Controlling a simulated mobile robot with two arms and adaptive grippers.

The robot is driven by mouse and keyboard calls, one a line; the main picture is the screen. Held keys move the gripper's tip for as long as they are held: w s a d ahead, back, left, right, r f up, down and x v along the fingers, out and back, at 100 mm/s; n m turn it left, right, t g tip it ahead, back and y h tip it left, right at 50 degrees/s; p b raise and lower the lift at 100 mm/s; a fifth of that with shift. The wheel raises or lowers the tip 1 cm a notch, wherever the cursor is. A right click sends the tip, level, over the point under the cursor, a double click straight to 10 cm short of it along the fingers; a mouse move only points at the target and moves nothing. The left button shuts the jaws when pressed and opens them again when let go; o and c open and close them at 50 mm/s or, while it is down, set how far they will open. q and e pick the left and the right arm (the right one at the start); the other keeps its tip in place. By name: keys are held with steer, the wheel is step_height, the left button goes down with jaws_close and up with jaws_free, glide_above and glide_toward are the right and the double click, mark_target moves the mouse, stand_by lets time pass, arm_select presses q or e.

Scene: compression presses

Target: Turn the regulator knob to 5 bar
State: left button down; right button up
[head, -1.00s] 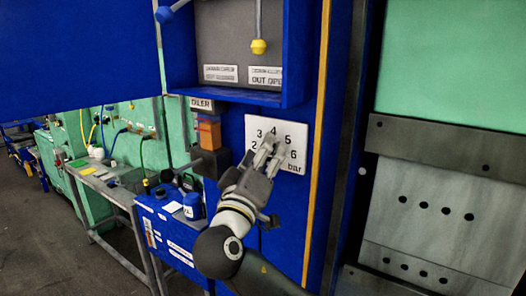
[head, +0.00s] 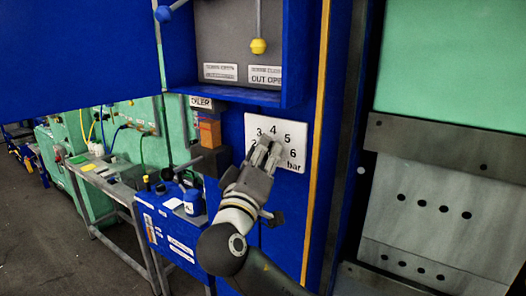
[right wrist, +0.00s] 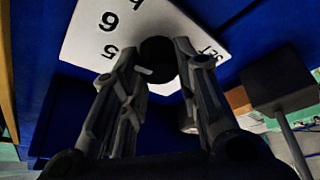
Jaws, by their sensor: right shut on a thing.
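The regulator's white dial plate (head: 299,127) is on the blue press front, with the figures 3, 4, 5 and 6 and the word "bar" readable. It shows tilted in the right wrist view (right wrist: 85,38). The dark round regulator knob (right wrist: 158,55) is in front of the plate. My right gripper (head: 266,146) is at the plate's middle. In the right wrist view its two fingers (right wrist: 155,60) are on either side of the knob, shut on it. The knob is hidden by the gripper in the head view, and I cannot read its setting. My left gripper is not in view.
An orange and dark grey unit (head: 209,132) is left of the dial. A blue box above holds a yellow-knobbed lever (head: 259,46). A green press (head: 450,80) is on the right.

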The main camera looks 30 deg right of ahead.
steer(key=n+y+p, duration=0.1)
steer(key=n, duration=0.3)
steer(key=n+y+p, duration=0.1)
steer(key=n+y, duration=0.1)
steer(key=n, duration=0.1)
steer(key=shift+n+g, duration=0.3)
steer(key=shift+n, duration=0.1)
stand_by(0.4)
steer(key=o, duration=1)
